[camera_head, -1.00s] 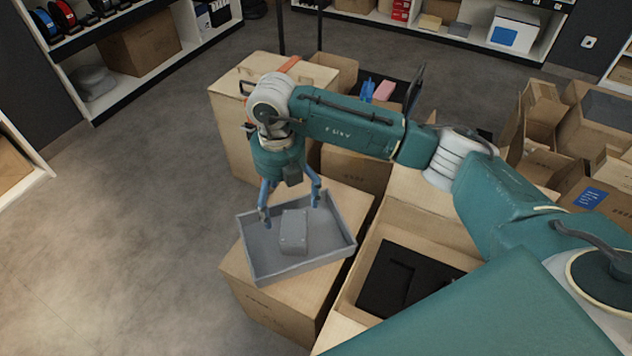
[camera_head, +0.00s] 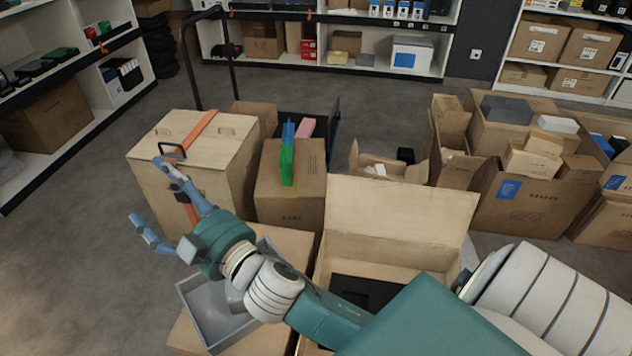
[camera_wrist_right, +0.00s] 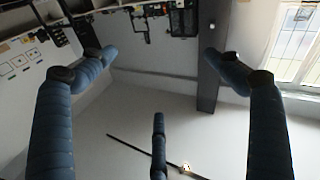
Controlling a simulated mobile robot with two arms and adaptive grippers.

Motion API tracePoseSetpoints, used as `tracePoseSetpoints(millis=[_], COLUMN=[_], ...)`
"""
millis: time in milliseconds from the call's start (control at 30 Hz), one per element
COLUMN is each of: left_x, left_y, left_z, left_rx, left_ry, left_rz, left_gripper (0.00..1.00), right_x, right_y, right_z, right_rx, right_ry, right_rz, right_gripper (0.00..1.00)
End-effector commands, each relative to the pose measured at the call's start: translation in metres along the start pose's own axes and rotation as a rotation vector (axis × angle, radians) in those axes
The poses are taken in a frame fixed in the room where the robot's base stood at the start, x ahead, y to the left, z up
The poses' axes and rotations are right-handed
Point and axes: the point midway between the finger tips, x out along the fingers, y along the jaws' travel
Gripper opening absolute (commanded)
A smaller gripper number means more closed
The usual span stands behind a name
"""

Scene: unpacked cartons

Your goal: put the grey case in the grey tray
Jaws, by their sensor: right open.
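The grey tray (camera_head: 193,318) sits on a closed carton at the lower left of the head view, partly covered by my right arm. The grey case (camera_head: 236,297) lies inside the tray; only a small part shows beside my arm. My right gripper (camera_head: 146,190) is open and empty, raised to the left of the tray and clear of it, with its fingers pointing up and left. In the right wrist view its fingers (camera_wrist_right: 160,75) are spread with nothing between them. My left gripper is not in view.
A wooden box (camera_head: 190,160) with an orange strap stands behind the gripper. An open carton (camera_head: 395,225) with black foam is right of the tray. A carton (camera_head: 290,195) carries a green item. Several open cartons fill the right; grey floor is free at left.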

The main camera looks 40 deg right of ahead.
Motion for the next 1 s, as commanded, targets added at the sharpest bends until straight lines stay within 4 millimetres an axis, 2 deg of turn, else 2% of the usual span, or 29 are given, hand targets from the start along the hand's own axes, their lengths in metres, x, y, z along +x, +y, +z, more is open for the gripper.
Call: tracePoseSetpoints(millis=[33,67,100,167,200,267,300,400,433,500,600,700,1000], left_x=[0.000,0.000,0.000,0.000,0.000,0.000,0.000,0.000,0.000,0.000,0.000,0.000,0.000], left_y=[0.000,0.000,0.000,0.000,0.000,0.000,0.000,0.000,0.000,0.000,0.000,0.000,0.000], left_z=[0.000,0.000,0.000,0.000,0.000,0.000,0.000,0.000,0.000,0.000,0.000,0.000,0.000], left_rx=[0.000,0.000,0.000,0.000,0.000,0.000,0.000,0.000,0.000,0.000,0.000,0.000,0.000], left_ry=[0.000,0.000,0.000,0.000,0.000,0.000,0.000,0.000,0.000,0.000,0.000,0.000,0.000], left_rz=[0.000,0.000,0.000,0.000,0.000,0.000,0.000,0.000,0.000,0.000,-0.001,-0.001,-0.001], left_gripper=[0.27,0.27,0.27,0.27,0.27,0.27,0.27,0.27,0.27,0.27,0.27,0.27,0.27], right_x=[-0.021,-0.035,-0.058,-0.098,-0.129,-0.175,-0.206,-0.272,-0.288,-0.317,-0.341,-0.347,-0.346], right_y=[0.012,0.017,0.020,0.019,0.015,0.005,-0.003,-0.021,-0.026,-0.035,-0.042,-0.044,-0.044], right_z=[0.048,0.075,0.109,0.155,0.182,0.212,0.227,0.247,0.250,0.253,0.253,0.254,0.254], right_rx=[0.050,0.073,0.101,0.139,0.160,0.190,0.207,0.240,0.248,0.262,0.272,0.274,0.274], right_ry=[-0.170,-0.268,-0.400,-0.593,-0.717,-0.887,-0.990,-1.194,-1.240,-1.323,-1.387,-1.406,-1.404], right_rz=[0.043,0.061,0.074,0.076,0.064,0.034,0.006,-0.073,-0.095,-0.141,-0.180,-0.193,-0.191], right_gripper=[0.90,0.90,0.90,0.90,0.90,0.90,0.90,0.90,0.90,0.90,0.90,0.90,0.90])
